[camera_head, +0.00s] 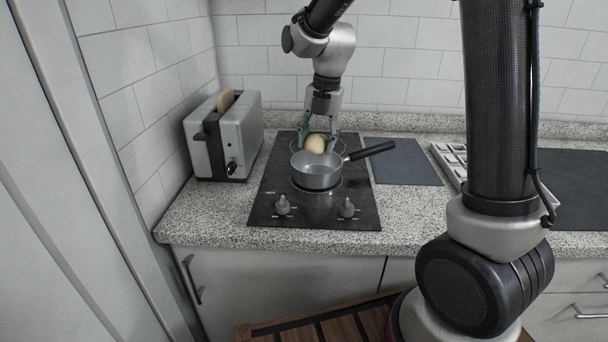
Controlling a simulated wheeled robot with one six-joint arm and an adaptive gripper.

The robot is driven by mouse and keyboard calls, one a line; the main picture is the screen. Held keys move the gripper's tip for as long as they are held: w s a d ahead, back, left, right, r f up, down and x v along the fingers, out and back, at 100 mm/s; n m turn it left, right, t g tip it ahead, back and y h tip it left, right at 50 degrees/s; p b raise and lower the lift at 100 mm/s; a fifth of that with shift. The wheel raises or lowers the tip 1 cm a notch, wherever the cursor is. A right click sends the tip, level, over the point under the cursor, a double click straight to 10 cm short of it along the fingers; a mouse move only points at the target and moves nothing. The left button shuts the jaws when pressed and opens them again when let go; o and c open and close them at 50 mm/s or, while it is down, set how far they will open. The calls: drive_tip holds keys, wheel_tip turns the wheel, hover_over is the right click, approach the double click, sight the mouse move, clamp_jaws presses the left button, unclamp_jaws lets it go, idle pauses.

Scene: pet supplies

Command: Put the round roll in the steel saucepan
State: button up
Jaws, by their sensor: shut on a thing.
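The round roll (316,143) is pale tan and sits between the fingers of my gripper (318,141). My gripper points down and is shut on the roll. The steel saucepan (317,179) stands on the black hob, its dark handle (372,151) pointing to the back right. In the picture the roll shows at the saucepan's back rim, overlapping the opening. I cannot tell its exact height above the pan or whether it touches the rim. The saucepan's inside is partly visible and looks empty.
A steel toaster (224,140) with a bread slice (226,101) stands left of the hob (263,198). Two knobs are at the hob's front. A dark board (403,162) lies to the right, then a light tray (452,165). The tiled wall is close behind.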

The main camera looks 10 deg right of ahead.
wheel_tip(320, 180, down, 8)
drive_tip(key=shift+r, duration=0.1)
idle(0.4)
drive_tip(key=o, duration=0.7)
drive_tip(key=shift+c, duration=0.2)
